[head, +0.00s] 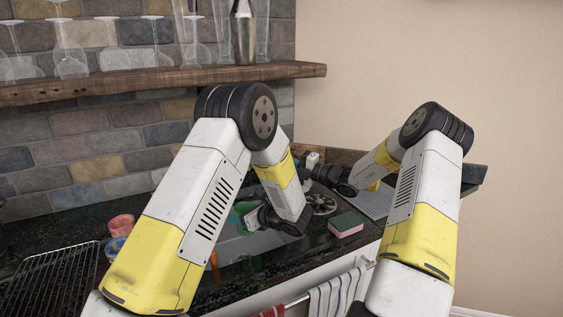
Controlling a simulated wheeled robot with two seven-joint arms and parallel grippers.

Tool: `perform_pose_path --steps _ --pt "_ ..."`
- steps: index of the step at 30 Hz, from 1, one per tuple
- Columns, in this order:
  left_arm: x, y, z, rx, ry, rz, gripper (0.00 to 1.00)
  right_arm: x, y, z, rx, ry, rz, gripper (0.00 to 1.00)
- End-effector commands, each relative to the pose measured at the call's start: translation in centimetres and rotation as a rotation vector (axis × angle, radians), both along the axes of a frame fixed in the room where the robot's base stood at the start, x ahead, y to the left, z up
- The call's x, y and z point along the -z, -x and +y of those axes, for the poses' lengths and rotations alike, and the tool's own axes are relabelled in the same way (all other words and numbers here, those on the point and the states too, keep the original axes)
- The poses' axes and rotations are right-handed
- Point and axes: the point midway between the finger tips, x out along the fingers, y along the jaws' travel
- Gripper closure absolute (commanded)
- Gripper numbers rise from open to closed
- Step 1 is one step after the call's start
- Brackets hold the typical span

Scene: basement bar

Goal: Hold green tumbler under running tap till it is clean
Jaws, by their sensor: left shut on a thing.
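The green tumbler (236,217) is over the sink area in the middle of the dark counter, largely hidden behind my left arm. My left gripper (250,216) is shut on it; the fingers are partly hidden by the wrist. My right gripper (311,160) is farther back, near the rear of the sink; its fingers are small and I cannot tell whether they are open or shut. I cannot make out the tap clearly, nor any running water. How clean the tumbler is cannot be told at this size.
A green and red sponge (346,224) lies on the counter at the right front. A pink cup (121,225) and a blue item (116,245) stand left, beside a wire rack (50,281). A wooden shelf (160,80) with glasses hangs above. A striped towel (338,297) hangs in front.

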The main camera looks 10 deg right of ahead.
Motion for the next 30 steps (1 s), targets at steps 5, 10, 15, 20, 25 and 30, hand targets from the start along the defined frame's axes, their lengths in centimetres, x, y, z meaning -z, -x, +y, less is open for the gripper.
perform_pose_path --steps 5,10,15,20,25,30 --pt "-0.3 0.2 0.1 0.000 -0.001 -0.001 0.94 0.0 0.0 0.0 0.000 0.000 0.000 1.00" --pt "-1.3 1.4 0.4 0.001 0.000 -0.002 0.94 0.0 0.0 0.0 0.000 0.000 0.000 1.00" --pt "-2.3 2.6 0.8 0.000 0.001 -0.002 0.94 0.0 0.0 0.0 0.000 0.000 0.000 1.00" --pt "-3.2 3.7 1.2 0.001 0.000 -0.002 0.94 0.0 0.0 0.0 0.000 0.000 0.000 1.00" --pt "-3.9 4.6 1.5 0.001 0.000 -0.001 0.94 0.0 0.0 0.0 0.000 0.000 0.000 1.00" --pt "-4.1 4.8 1.5 0.000 -0.001 -0.001 0.94 0.0 0.0 0.0 0.000 0.000 0.000 1.00"
